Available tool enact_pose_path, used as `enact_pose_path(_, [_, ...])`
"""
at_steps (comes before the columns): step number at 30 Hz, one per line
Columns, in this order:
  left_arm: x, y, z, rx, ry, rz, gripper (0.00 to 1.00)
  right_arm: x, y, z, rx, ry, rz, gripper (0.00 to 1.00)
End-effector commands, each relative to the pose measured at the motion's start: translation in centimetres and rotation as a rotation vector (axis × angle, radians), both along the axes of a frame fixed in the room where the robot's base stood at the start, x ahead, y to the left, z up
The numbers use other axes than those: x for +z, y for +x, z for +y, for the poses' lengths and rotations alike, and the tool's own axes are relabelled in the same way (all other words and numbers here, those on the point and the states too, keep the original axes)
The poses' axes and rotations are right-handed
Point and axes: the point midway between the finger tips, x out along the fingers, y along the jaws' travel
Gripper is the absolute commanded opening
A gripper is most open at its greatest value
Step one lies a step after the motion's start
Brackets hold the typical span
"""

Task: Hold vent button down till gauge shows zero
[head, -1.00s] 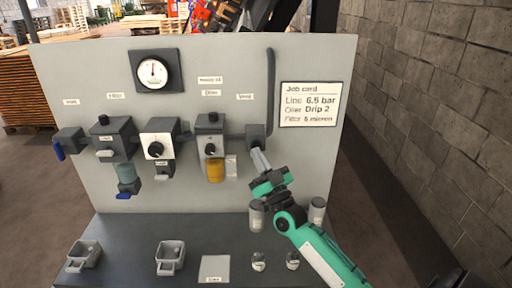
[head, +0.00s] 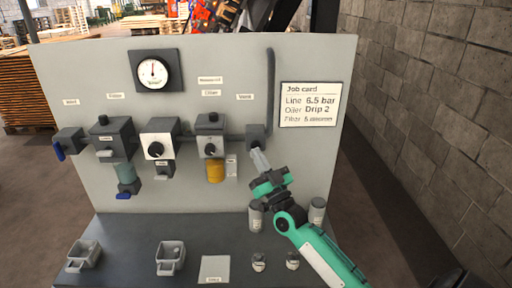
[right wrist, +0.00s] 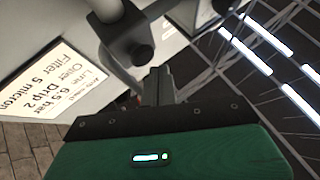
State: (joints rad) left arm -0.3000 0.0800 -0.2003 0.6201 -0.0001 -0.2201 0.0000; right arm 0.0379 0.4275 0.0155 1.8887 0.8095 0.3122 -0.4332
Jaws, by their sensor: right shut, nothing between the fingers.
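The vent block (head: 255,135) is a dark grey block at the right end of the pipe row, under a small label. In the right wrist view the vent block (right wrist: 122,33) has a dark round knob-like end (right wrist: 143,54) facing my fingers. My right gripper (head: 258,154) is shut and empty, its tips just below the block's front. In the right wrist view its fingers (right wrist: 158,78) lie close to the knob-like end; I cannot tell whether they touch. The round white gauge (head: 153,70) has its needle pointing about straight up; its numbers are too small to read. My left gripper is not in view.
A job card (head: 310,104) is on the panel right of the vent. Filter (head: 113,139), regulator (head: 157,147) and oiler (head: 210,144) units sit to the left. Grey canisters (head: 317,210), trays (head: 170,257) and small parts stand on the bench. A block wall (head: 430,110) is at right.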

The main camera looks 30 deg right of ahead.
Motion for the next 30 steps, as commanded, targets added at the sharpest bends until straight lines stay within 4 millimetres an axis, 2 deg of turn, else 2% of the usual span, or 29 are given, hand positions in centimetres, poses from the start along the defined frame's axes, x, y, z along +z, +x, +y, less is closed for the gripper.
enact_pose_path(30, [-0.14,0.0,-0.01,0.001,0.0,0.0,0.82,0.04,0.72,-0.45,0.0,0.0,0.0,0.0])
